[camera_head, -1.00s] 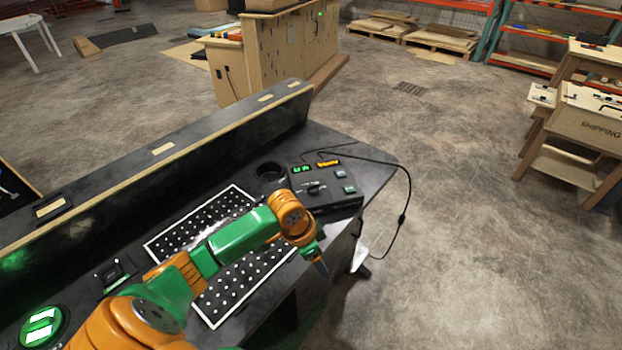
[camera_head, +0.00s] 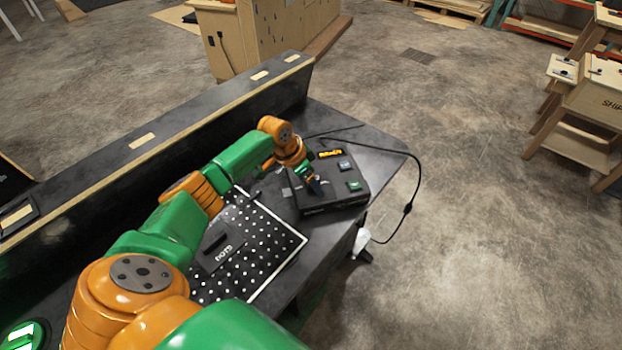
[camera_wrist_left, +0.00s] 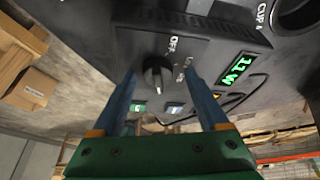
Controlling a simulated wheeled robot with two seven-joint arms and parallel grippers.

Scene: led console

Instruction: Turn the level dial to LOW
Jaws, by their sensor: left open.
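The console (camera_head: 338,196) is a dark box near the right end of the black table. The level dial (camera_wrist_left: 157,76), a round dark knob with a light mark, shows in the left wrist view near an "OFF" label; other labels there are hard to read. A green lit display (camera_wrist_left: 236,68) is beside it. My left gripper (camera_wrist_left: 166,88) is open, its two blue fingers on either side of the dial in that view; I cannot tell if they touch it. In the head view my left gripper (camera_head: 312,184) is over the console and hides the dial.
A white-dotted black mat (camera_head: 258,240) lies left of the console, with a dark block labelled "DUTG" or similar on it. A cable (camera_head: 417,180) loops off the table's right edge. A cup holder (camera_wrist_left: 296,14) is beside the console. A raised ledge runs along the back.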

